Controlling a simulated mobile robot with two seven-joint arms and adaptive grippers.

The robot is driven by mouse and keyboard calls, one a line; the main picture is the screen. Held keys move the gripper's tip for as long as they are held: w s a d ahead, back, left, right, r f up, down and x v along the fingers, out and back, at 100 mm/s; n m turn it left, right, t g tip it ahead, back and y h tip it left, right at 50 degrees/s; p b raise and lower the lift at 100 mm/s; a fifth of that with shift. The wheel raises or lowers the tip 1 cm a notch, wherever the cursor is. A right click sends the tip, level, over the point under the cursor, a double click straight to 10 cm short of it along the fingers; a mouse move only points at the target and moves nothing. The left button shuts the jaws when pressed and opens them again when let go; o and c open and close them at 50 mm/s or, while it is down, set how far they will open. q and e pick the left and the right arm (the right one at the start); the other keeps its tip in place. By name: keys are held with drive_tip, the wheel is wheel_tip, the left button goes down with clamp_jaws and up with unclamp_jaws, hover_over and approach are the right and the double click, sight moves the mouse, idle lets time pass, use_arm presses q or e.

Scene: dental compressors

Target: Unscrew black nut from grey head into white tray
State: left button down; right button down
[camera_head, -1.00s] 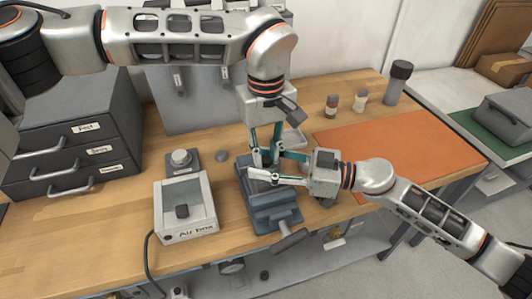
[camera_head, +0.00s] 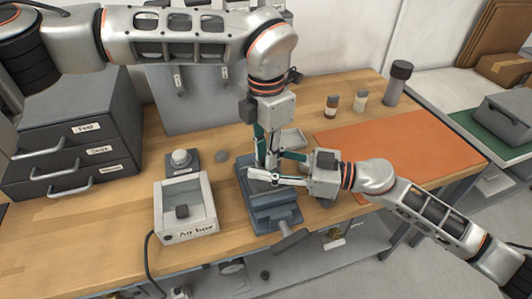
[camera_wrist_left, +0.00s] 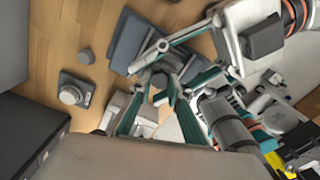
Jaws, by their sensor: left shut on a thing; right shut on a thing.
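My left gripper (camera_head: 263,164) reaches down from above to the blue-grey vise (camera_head: 272,215). In the left wrist view its fingertips (camera_wrist_left: 160,99) close on a small dark part, apparently the black nut (camera_wrist_left: 160,81). My right gripper (camera_head: 250,175) comes in from the right, low over the vise, with its fingers shut around a part just under the left fingertips. That part seems to be the grey head, but the fingers mostly hide it. The white tray (camera_head: 296,138) lies behind the grippers, partly covered by them.
A box labelled Air box (camera_head: 184,236) stands left of the vise. A grey block with a round knob (camera_head: 181,161) and a small grey puck (camera_head: 222,156) lie behind it. Drawers (camera_head: 70,150) stand far left. An orange mat (camera_head: 385,150) and small bottles (camera_head: 331,106) are on the right.

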use_arm(q)
drive_tip(key=n, duration=0.5)
drive_tip(key=shift+n, duration=0.3)
drive_tip(key=n, duration=1.2)
drive_tip(key=shift+n, duration=0.3)
drive_tip(key=c, duration=1.9)
unclamp_jaws()
